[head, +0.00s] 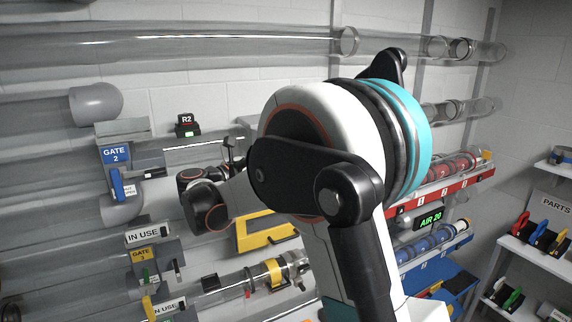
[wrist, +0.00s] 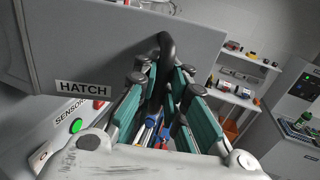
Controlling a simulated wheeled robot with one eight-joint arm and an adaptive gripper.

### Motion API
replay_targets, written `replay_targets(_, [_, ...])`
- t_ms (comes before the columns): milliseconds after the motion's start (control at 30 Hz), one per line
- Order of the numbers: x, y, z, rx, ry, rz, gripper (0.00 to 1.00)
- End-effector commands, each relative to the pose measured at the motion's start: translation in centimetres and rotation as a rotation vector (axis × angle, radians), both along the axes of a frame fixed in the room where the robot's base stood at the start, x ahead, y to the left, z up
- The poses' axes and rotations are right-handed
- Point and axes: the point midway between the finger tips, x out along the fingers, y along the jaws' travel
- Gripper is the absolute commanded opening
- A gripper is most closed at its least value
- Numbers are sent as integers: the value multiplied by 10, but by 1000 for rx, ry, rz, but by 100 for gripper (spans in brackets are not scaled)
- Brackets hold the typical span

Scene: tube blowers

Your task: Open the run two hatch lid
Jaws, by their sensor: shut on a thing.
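In the wrist view, the grey hatch lid (wrist: 110,40) fills the upper left and carries a white HATCH label (wrist: 83,88). A black curved handle (wrist: 167,45) stands out from the lid near its right part. My gripper (wrist: 163,80), with teal pads, is shut on this handle. How far the lid stands open I cannot tell. In the head view, a black R2 sign (head: 186,120) with a green light sits on the pipe run. My own arm hides much of the gripper and the lid there.
Clear tubes (head: 220,44) run along the wall. A blue GATE 2 box (head: 115,158) and a yellow GATE 3 box (head: 143,256) stand at left. A red rack (head: 440,190) and parts shelves (head: 540,250) are at right.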

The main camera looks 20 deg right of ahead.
Motion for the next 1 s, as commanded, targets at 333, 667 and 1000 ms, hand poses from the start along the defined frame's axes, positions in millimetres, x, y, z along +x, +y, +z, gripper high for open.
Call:
replay_targets(333, [2,48,-2,1,1,11,0])
replay_targets(667, [10,77,-2,3,2,9,0])
replay_targets(1000, [15,89,-2,4,2,9,0])
